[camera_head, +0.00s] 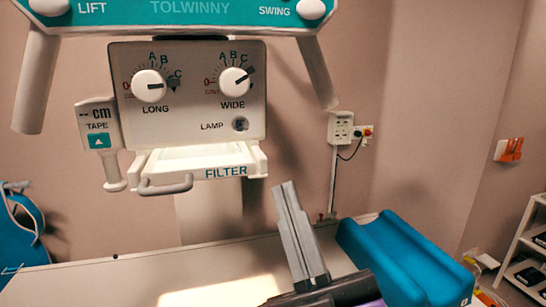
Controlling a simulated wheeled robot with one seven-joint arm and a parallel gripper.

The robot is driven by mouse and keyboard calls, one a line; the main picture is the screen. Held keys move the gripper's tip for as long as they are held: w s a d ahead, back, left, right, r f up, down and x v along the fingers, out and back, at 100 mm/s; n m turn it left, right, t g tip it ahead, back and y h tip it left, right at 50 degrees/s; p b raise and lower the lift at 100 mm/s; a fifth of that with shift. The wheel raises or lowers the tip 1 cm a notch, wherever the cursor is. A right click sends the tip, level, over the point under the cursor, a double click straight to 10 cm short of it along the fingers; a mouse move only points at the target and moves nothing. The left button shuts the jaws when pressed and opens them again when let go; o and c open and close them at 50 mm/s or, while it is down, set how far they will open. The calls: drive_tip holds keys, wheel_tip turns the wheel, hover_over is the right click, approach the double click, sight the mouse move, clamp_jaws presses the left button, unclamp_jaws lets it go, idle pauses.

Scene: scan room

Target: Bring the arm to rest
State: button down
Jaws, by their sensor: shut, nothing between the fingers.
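My gripper (292,210) is in the lower middle of the head view, its grey fingers together and pointing up and slightly left. It is empty. It shows above the pale table (130,275), in front of the plain wall. The rest of my arm runs off the bottom edge of the picture, so most of it is hidden.
The tube head (190,125) with LONG and WIDE knobs and a FILTER tray (200,165) hangs at upper left. A blue trough-shaped support (405,265) lies close right of my gripper. A shelf (525,245) stands at far right, a blue apron (20,235) at far left.

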drive_tip(key=s+d+f+m+g+h, duration=0.1)
drive_tip(key=s+d+f+m+h, duration=0.15)
drive_tip(key=f, duration=0.45)
drive_tip(key=s+d+f+m+g+h, duration=0.1)
drive_tip(key=s+d+f+m, duration=0.2)
drive_tip(key=f, duration=0.4)
drive_tip(key=s+d+f+m+g+h, duration=0.1)
drive_tip(key=s+d+f+m+h, duration=0.15)
drive_tip(key=d+f, duration=0.35)
drive_tip(key=s+d+f+m+g+h, duration=0.1)
drive_tip(key=s+d+f+g+h, duration=0.1)
drive_tip(key=s+f, duration=0.6)
drive_tip(key=s+d+f+m+g+h, duration=0.2)
drive_tip(key=s+d+f+g, duration=0.2)
drive_tip(key=s+f, duration=0.3)
drive_tip(key=s, duration=0.5)
drive_tip(key=shift+d+f+g, duration=0.4)
